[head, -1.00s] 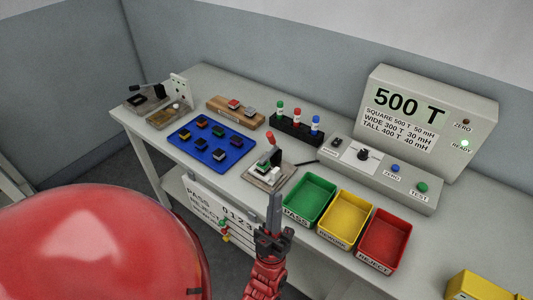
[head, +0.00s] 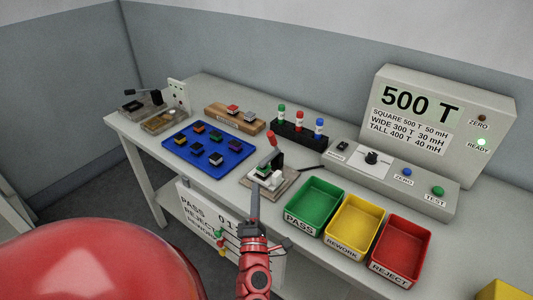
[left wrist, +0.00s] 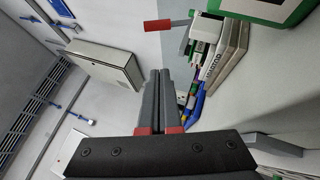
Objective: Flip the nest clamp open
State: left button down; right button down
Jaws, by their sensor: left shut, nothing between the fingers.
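The nest (head: 284,187) is a small light-coloured fixture at the front edge of the bench, left of the green tray. Its clamp has a dark body and a red-tipped handle (head: 271,137) standing up in the head view. A white and green piece (head: 264,170) shows at the clamp's foot. My left gripper (head: 256,193) is shut and empty, its fingers pointing up at the nest's front left side. In the left wrist view, the shut fingers (left wrist: 160,72) are apart from the red handle (left wrist: 157,25) and the nest base (left wrist: 229,57). My right gripper is not in view.
Green (head: 312,184), yellow (head: 352,208) and red (head: 408,228) trays stand right of the nest. A blue mat (head: 178,150) with several small parts lies left. A black rack (head: 300,132) and a control box (head: 395,175) stand behind.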

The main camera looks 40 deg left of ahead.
aim_at(262, 165)
pick_arm(q)
jog(key=p+x, duration=0.3)
jog(key=x, duration=0.6)
jog(key=shift+w+a+r, duration=0.1)
jog(key=shift+w+r, duration=0.15)
jog(key=shift+w+r+p, duration=0.25)
jog(key=shift+w+p, duration=0.05)
jog(key=shift+w, duration=0.3)
jog(key=shift+w+r+p, duration=0.25)
jog(key=shift+w+p, duration=0.05)
jog(key=shift+w, duration=0.3)
jog(key=shift+w+r, duration=0.15)
jog(key=shift+w, duration=0.6)
jog(key=shift+d, duration=0.25)
